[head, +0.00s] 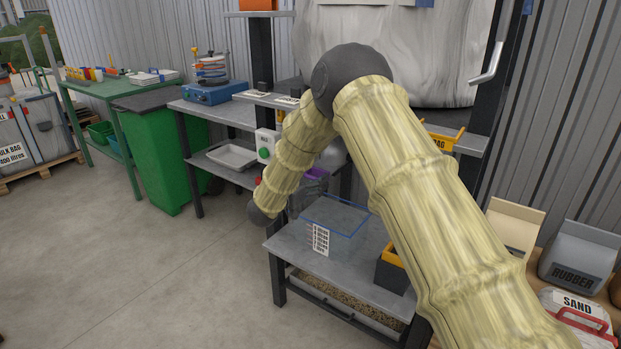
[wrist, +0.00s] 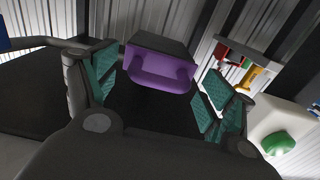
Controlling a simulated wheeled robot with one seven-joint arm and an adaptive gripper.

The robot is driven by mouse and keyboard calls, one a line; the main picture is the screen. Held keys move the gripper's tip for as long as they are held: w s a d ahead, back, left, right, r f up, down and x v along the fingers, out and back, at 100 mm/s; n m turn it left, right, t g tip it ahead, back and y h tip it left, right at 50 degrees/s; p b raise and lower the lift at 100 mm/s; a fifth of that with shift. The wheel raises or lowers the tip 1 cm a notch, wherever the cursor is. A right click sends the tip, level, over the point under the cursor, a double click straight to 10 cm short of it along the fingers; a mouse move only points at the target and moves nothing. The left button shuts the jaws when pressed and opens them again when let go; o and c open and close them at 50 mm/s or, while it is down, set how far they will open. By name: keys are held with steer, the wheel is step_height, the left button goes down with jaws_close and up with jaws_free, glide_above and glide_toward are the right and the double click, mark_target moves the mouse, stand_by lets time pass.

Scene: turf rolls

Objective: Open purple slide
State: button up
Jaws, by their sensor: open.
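The purple slide (wrist: 158,68) is at the upper middle of the wrist view, a purple piece with a rounded front edge set against a dark housing (wrist: 165,40). In the head view a small purple patch (head: 317,173) shows beside my arm; the rest there is largely hidden. My gripper (wrist: 160,95) is open in the wrist view, with teal-padded fingers left and right. The slide lies beyond the fingertips, roughly between them in the picture, and the gap looks empty. I cannot tell how far the slide is drawn. In the head view my gripper's fingers cannot be made out.
A white box with a green button (wrist: 279,143) is close on the right of the wrist view. In the head view a clear blue-edged bin (head: 335,225) stands on the grey lower shelf (head: 340,269). A black-and-yellow box (head: 392,270) is beside it. Floor at left is clear.

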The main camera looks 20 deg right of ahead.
mark_target(310, 178)
steer(key=shift+w+d, duration=0.1)
steer(key=shift+c, duration=0.5)
steer(key=c, duration=1.4)
steer(key=p+v, duration=0.1)
steer(key=v, duration=0.3)
steer(key=shift+a+r, duration=0.15)
steer(key=shift+a, duration=0.1)
steer(key=shift+c, duration=0.2)
steer(key=shift+s+a, duration=0.3)
steer(key=shift+s, duration=0.15)
steer(key=o, duration=1.5)
steer(key=shift+o, duration=0.2)
